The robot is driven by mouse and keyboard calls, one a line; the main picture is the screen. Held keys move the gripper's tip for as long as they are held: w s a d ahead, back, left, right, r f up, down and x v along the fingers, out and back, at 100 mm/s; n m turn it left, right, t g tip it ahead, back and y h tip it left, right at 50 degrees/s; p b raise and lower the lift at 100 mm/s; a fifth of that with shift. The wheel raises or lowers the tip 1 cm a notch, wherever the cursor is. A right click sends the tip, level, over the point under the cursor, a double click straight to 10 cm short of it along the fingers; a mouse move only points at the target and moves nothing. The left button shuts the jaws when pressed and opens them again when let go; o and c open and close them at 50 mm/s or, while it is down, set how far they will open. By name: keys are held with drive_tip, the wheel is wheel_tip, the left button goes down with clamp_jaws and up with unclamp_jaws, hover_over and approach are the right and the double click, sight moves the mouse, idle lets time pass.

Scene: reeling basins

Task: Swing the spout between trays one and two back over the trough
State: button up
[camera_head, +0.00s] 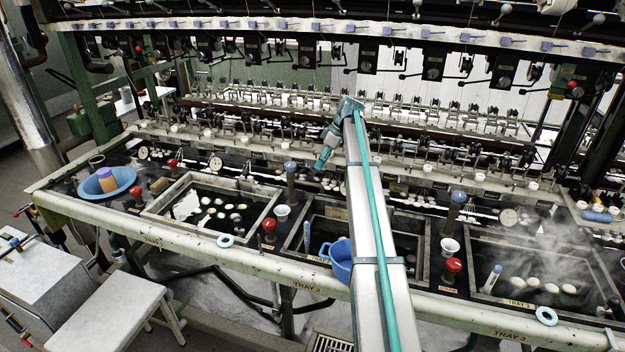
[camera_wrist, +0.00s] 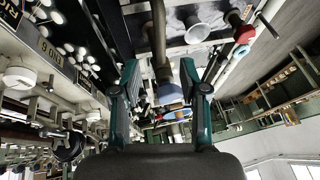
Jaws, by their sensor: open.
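Between tray one (camera_head: 150,214) and tray two (camera_head: 313,218) stands a brown pipe with a blue-grey cap (camera_head: 290,180), which I take for the spout. Which way its outlet points is too small to tell. In the wrist view this capped pipe (camera_wrist: 168,93) appears between and beyond my fingers. My gripper (camera_head: 321,161) is open and empty. In the head view it hangs to the right of the cap, apart from it. The trough is not clearly made out. My arm hides part of tray two.
A white cup (camera_head: 282,212) and a red knob (camera_head: 268,226) stand close by the pipe. A similar capped pipe (camera_head: 457,205) stands to the right. A blue bowl (camera_head: 107,182) is at left. Machinery lines the back.

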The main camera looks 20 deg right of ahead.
sight(305, 184)
drive_tip(key=p+x, duration=0.2)
drive_tip(key=x, duration=0.6)
drive_tip(key=shift+a+f, duration=0.1)
drive_tip(key=shift+f, duration=0.1)
clamp_jaws()
